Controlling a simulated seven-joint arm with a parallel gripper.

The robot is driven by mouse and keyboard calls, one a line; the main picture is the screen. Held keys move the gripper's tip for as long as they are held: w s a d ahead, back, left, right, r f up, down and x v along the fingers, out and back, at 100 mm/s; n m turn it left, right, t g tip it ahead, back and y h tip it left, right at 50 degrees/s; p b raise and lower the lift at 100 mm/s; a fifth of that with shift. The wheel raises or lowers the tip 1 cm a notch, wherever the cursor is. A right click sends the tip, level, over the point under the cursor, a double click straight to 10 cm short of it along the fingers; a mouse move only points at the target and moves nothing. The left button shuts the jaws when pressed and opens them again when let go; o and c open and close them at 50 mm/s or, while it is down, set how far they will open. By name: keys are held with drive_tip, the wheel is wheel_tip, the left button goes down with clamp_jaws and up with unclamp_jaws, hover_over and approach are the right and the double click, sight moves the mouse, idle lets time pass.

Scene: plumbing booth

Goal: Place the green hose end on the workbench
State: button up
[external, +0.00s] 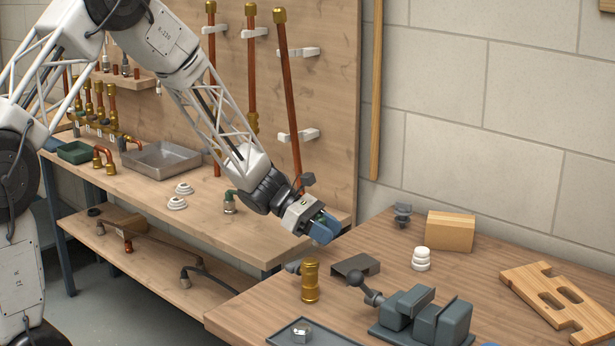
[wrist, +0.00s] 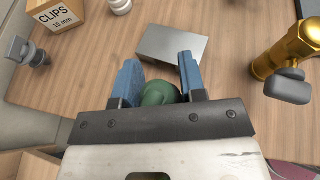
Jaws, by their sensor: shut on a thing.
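Only the top of the green piece shows between the fingers; the rest is hidden by the gripper body. In the external view the fingers cover most of it. The bench top lies below the fingers, and I cannot tell the exact gap.
A grey metal block (wrist: 172,46) lies just ahead of the fingers. A brass fitting (external: 310,281) stands close by. A grey vise (external: 425,316), white stacked caps (external: 421,258), a clips box (wrist: 55,14) and a slotted wooden board (external: 560,300) occupy the bench. Bare wood lies between them.

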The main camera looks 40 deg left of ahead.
hover_over(373, 243)
drive_tip(key=shift+s+f, duration=0.1)
drive_tip(key=shift+f, duration=0.65)
drive_tip(key=shift+f, duration=1.7)
drive_tip(key=shift+f, duration=0.15)
drive_tip(key=o, duration=0.9)
drive_tip(key=shift+o, duration=0.2)
drive_tip(key=v, duration=1.2)
